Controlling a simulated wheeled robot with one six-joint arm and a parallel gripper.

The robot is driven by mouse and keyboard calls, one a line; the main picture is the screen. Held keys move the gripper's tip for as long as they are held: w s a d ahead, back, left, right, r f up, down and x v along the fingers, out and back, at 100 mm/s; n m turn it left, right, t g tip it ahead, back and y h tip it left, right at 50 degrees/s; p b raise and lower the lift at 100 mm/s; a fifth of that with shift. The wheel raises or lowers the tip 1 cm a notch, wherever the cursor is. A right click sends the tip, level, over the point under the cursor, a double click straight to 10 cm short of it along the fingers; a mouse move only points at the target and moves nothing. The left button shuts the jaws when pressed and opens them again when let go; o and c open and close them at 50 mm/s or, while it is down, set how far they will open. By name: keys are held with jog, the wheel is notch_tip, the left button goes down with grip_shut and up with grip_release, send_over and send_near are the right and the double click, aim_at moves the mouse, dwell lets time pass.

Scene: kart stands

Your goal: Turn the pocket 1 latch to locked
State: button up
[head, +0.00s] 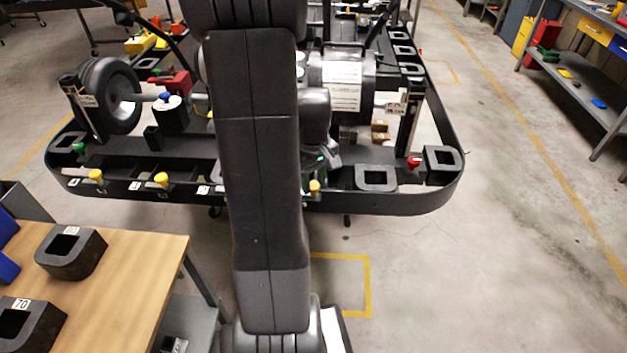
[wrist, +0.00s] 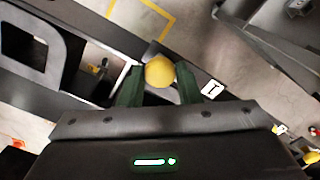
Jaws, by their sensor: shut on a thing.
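The pocket 1 latch has a round yellow knob (wrist: 159,72) on the kart's dark rail. A white label (wrist: 212,89) that seems to read 1 is beside it. My gripper (wrist: 160,84) is shut on the knob, with one green finger on each side of it. In the head view the same knob (head: 314,187) shows just right of my arm, at the front rail, and my arm hides most of my gripper. The latch's lever is covered by the fingers, so I cannot tell whether it is locked.
A dark block with a square hole (head: 376,178) sits right of the knob on the kart (head: 400,201). Other yellow knobs (head: 161,180) line the rail at left, and a red knob (head: 413,162) is at right. A wooden table (head: 135,262) stands front left. The right floor is clear.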

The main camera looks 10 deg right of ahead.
aim_at(314, 185)
jog(key=m, duration=0.8)
jog(key=shift+b, duration=0.3)
jog(key=m, duration=0.4)
jog(key=shift+m, duration=2.1)
jog(key=shift+w, duration=0.1)
jog(key=o, duration=1)
jog(key=shift+c, duration=0.2)
jog(key=shift+r, duration=0.1)
notch_tip(314, 185, up, 14)
